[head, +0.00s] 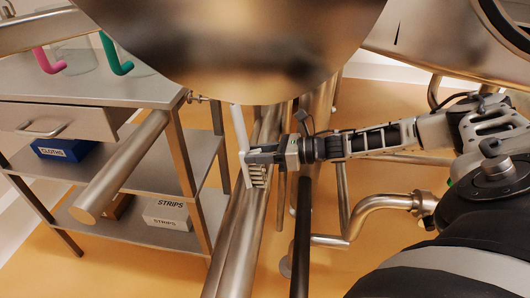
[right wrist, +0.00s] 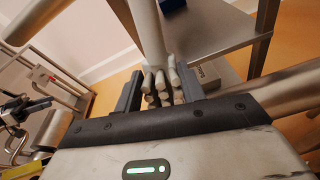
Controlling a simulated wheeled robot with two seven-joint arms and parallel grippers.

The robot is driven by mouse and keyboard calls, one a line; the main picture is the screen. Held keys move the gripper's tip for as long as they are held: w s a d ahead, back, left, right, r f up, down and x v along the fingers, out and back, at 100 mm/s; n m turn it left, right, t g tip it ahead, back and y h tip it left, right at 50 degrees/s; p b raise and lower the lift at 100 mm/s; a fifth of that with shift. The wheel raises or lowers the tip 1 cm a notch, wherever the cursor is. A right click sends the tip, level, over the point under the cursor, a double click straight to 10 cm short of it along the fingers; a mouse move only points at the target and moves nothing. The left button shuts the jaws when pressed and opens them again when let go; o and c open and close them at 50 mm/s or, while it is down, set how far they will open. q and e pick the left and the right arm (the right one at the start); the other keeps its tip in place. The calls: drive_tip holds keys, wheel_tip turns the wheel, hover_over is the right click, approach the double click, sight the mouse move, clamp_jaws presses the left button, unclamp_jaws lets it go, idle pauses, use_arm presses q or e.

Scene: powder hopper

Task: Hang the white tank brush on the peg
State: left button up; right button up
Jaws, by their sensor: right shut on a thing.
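The white tank brush (head: 239,134) is in my right gripper (head: 258,157), which is shut on it near the bristle end. In the head view its handle points up the picture and its pale bristles hang below the jaws. In the right wrist view the bristles (right wrist: 160,86) sit between the two dark fingers (right wrist: 158,88), and the handle (right wrist: 148,32) runs up out of the picture. A small metal stub (head: 199,98) shows at the cart's near corner; I cannot tell whether it is the peg. My left gripper does not show in the head view.
A steel cart (head: 138,91) with a drawer (head: 55,120) stands at left. A blue CLOTHS box (head: 63,150) and STRIPS boxes (head: 168,214) are on its shelves. Pink (head: 49,62) and green (head: 115,57) hooked pieces are on top. Steel pipes run below the gripper; a large metal vessel blocks the top.

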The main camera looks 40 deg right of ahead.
drive_tip(key=shift+r+x, duration=0.25)
drive_tip(key=shift+x, duration=0.85)
drive_tip(key=shift+r+x, duration=0.2)
drive_tip(key=shift+x, duration=1.65)
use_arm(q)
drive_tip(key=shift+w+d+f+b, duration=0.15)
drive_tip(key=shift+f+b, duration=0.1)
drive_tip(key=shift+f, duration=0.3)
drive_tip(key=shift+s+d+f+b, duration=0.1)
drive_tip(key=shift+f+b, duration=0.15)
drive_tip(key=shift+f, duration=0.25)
use_arm(e)
drive_tip(key=shift+w+a+f, duration=0.45)
drive_tip(key=shift+w, duration=0.1)
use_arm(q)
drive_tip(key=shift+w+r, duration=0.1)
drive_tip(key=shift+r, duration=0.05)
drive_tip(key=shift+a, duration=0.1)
use_arm(e)
drive_tip(key=o, duration=1.2)
drive_tip(key=shift+c, duration=0.2)
